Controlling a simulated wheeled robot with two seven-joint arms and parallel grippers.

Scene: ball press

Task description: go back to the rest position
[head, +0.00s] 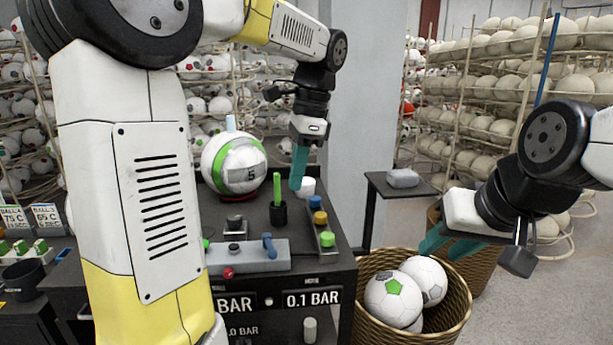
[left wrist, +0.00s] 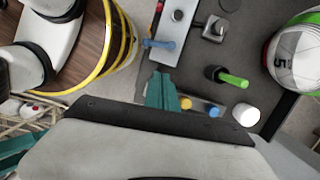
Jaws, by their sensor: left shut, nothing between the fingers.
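My left gripper (head: 299,168) hangs fingers down over the right side of the dark workbench (head: 330,262), with its teal fingers together and empty. The fingers also show shut in the left wrist view (left wrist: 160,92), near the yellow and blue knobs. A white and green ball (head: 234,164) marked 5 stands to the left of this gripper, apart from it. My right gripper (head: 450,242) is at the right, above and beside a wicker basket (head: 455,318). Its teal fingers look apart, with nothing between them.
A green stick stands in a black cup (head: 278,213). Coloured knobs (head: 320,218) line the bench's right edge. A small dark stand (head: 400,187) bears a grey block. Racks of balls (head: 490,85) fill the back.

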